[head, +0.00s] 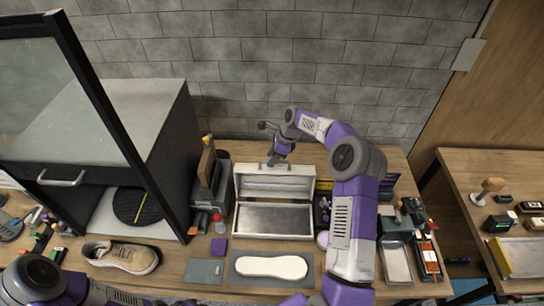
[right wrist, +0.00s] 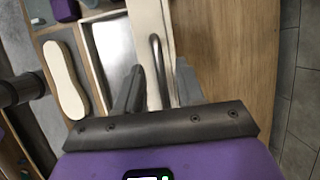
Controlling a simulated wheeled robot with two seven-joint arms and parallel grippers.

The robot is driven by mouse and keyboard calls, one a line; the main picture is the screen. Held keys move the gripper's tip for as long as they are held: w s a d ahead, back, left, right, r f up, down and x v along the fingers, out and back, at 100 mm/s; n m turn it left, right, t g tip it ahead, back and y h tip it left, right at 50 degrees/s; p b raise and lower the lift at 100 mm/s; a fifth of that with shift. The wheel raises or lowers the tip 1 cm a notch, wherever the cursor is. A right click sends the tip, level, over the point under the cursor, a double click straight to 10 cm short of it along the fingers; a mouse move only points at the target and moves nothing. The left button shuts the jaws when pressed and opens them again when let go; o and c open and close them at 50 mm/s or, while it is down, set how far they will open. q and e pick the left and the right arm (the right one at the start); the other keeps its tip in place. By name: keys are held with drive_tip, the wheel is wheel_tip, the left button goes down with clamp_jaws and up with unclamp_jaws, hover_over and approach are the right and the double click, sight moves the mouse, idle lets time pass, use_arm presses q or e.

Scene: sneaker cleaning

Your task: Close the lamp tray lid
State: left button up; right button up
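The lamp tray (head: 273,220) is a pale metal box in the middle of the table. Its lid (head: 265,182) is open, raised at the back. My right gripper (head: 276,160) is at the lid's top edge, near the handle. In the right wrist view the bar handle (right wrist: 156,60) lies between the two separated fingers of the right gripper (right wrist: 162,88); I cannot tell whether they touch it. The lamp tray (right wrist: 112,50) also shows there, with a bare interior. My left gripper is not in view; only part of the left arm shows at the lower left.
A white insole on a grey mat (head: 235,278) lies in front of the tray. A sneaker (head: 122,256) lies to the left, below a dark cabinet with a raised glass door (head: 60,90). A red-capped bottle (head: 219,223) stands close to the tray's left side. Small tools crowd the right.

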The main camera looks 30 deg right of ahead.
drive_tip(key=shift+f, duration=0.1)
drive_tip(key=shift+c, duration=0.8)
clamp_jaws()
drive_tip(key=shift+a, duration=0.15)
